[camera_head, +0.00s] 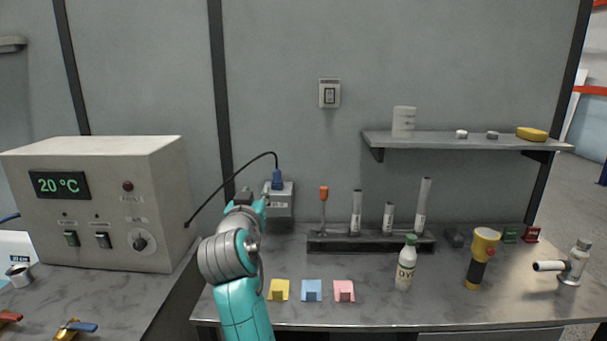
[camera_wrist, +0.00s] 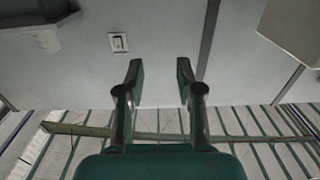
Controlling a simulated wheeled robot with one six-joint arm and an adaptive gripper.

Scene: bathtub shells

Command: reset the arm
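My arm rises from the bottom of the head view, teal and grey. My gripper (camera_head: 246,204) is at its top end, in front of the grey wall and beside the blue plug; the arm blocks part of its shape there. In the wrist view my gripper (camera_wrist: 160,75) shows two dark green fingers spread well apart. Nothing is between them. The wrist view looks upside down, with the wall and its switch (camera_wrist: 118,43) at the top and ceiling beams below.
A 20 °C control box (camera_head: 95,205) stands left. A grey socket box (camera_head: 281,205) with a blue plug (camera_head: 277,180) and cable is close behind my gripper. A tube rack (camera_head: 370,243), white bottle (camera_head: 405,263) and flashlight (camera_head: 482,258) stand right. A wall shelf (camera_head: 460,139) hangs above.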

